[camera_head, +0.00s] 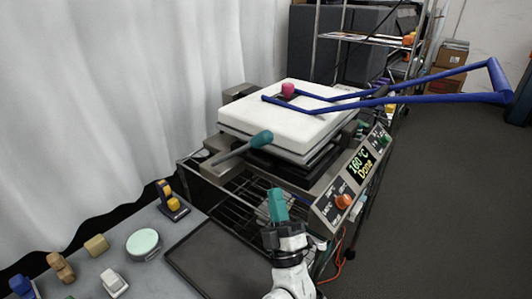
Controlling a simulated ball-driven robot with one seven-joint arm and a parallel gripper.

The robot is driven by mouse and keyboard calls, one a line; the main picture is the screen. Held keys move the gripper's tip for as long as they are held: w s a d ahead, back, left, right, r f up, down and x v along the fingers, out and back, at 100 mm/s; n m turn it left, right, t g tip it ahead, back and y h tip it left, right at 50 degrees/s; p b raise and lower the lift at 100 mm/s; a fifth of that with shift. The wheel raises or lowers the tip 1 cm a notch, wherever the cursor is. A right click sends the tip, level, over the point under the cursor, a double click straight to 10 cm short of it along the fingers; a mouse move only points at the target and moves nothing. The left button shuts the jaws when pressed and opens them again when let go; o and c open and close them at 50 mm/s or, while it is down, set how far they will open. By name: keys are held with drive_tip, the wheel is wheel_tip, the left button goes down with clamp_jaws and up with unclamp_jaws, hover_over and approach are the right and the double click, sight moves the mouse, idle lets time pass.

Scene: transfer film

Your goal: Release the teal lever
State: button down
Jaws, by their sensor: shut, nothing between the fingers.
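The teal lever (262,139) has a rounded teal grip on a grey metal rod that runs down to the left. It sits at the near left side of the press, just in front of its thick white top plate (285,116). My gripper (278,204) is below and slightly right of the lever, apart from it. It points up toward the press, with teal and grey at its tip, and is shut and empty. A blue long-armed frame handle (440,85) reaches from the white plate out to the right. A pink-red block (288,90) is on the plate.
The control panel (345,185) reads "160°C Done" and has an orange knob (343,201). A wire rack (240,195) lies below the press. A dark tray (210,255) and several small blocks are on the left table. Open floor (440,210) is at the right.

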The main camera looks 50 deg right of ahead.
drive_tip(key=shift+w+d+r, duration=0.1)
drive_tip(key=p+x, duration=0.2)
drive_tip(key=x, duration=0.7)
drive_tip(key=shift+w+d+r, duration=0.2)
drive_tip(key=shift+r, duration=0.1)
